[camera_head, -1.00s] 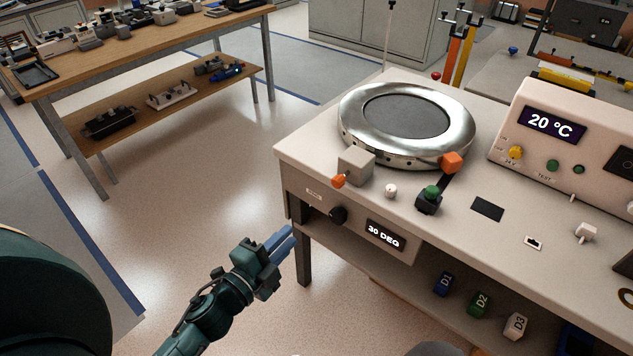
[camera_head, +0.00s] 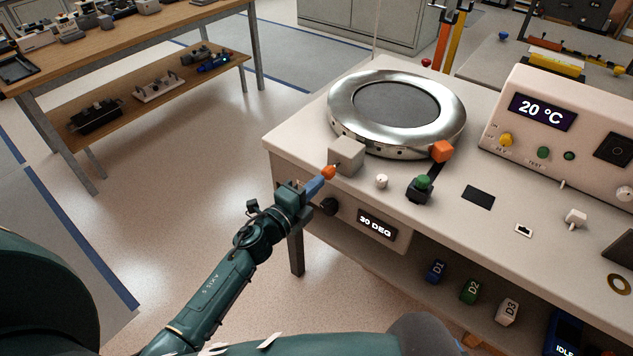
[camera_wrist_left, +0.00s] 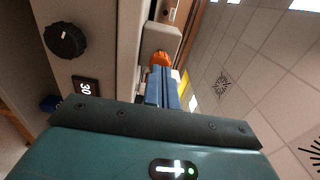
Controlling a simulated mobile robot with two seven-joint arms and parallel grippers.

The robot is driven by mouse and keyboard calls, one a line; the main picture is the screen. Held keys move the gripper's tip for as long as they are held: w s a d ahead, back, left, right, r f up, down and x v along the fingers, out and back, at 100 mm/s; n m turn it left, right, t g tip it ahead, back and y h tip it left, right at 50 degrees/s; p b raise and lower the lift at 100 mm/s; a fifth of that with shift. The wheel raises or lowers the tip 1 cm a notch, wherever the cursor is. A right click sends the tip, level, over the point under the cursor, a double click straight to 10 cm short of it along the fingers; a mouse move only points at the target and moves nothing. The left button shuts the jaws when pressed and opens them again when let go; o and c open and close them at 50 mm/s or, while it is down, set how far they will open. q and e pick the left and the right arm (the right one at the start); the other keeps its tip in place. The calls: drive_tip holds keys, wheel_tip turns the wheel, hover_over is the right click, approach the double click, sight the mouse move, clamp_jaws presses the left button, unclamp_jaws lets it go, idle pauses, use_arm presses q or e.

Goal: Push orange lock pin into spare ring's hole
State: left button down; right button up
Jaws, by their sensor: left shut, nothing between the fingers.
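The orange lock pin (camera_head: 328,172) sticks out of the near-left side of a light grey block (camera_head: 346,155) at the bench's front left corner. The silver spare ring (camera_head: 397,108) lies flat on the bench just behind that block, with small dark holes in its side wall. My left gripper (camera_head: 319,183) is shut and empty, its blue fingertips at the pin's outer end. In the left wrist view the orange pin (camera_wrist_left: 161,58) shows just beyond the blue fingers (camera_wrist_left: 161,85). I cannot tell whether they touch. My right gripper is not in view.
Close by on the bench stand a white knob (camera_head: 381,181), a green button on a black base (camera_head: 420,188) and an orange block (camera_head: 442,151). A black dial (camera_head: 328,206) and the 30 DEG display (camera_head: 377,227) are on the front panel. The floor at left is clear.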

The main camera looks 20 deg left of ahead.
sight(325, 174)
use_arm(q)
drive_tip(key=shift+w+d, duration=0.15)
drive_tip(key=shift+w, duration=0.3)
drive_tip(key=shift+w, duration=0.1)
drive_tip(key=b+x, duration=0.1)
drive_tip(key=x, duration=0.1)
drive_tip(key=shift+w+d, duration=0.1)
drive_tip(key=shift+w, duration=0.25)
drive_tip(key=shift+r, duration=0.2)
